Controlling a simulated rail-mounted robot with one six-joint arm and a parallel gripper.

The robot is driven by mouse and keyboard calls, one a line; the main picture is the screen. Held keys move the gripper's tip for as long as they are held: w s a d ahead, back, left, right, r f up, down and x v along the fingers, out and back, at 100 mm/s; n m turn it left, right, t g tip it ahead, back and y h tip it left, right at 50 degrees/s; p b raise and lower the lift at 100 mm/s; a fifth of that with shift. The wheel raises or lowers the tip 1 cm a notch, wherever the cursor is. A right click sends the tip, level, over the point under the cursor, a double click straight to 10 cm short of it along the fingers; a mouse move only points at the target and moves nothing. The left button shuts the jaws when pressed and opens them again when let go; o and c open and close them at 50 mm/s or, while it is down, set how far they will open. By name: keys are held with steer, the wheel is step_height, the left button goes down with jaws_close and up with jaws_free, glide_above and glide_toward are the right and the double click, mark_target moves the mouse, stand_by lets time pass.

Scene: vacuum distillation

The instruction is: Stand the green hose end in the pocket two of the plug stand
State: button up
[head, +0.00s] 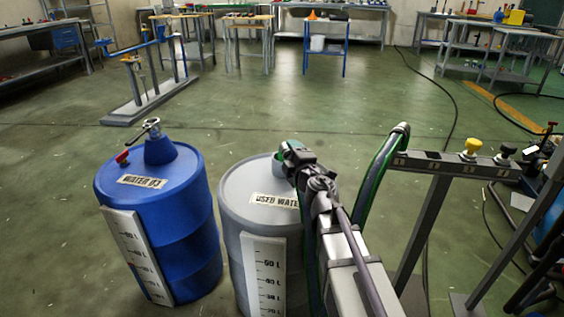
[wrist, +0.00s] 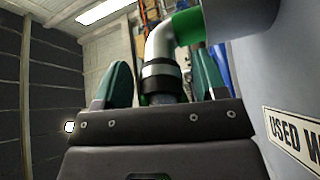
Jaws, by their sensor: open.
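The green hose end (wrist: 161,45) is a metal elbow with a black collar and a green ring. In the wrist view the green ring meets the neck of the grey "USED WATER" barrel (head: 236,205). My gripper (wrist: 162,65) is open, with one finger on each side of the elbow's lower part; contact is unclear. In the head view my gripper (head: 288,158) is at the barrel's top and largely hides the hose end. The plug stand (head: 450,166) is a grey rail at right; a "1" shows near its left end, with a dark patch beside it.
A yellow plug (head: 472,147) and a black plug (head: 506,152) sit on the stand's right half. A green-edged hose (head: 378,172) arches up beside the stand's left end. The blue "WATER 03" barrel (head: 160,215) stands left. Open floor lies behind the barrels.

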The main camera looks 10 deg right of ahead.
steer(key=shift+w+a, duration=0.3)
steer(key=shift+w, duration=0.6)
steer(key=shift+d, duration=0.1)
steer(key=shift+c, duration=0.4)
steer(key=shift+s, duration=0.1)
jaws_close()
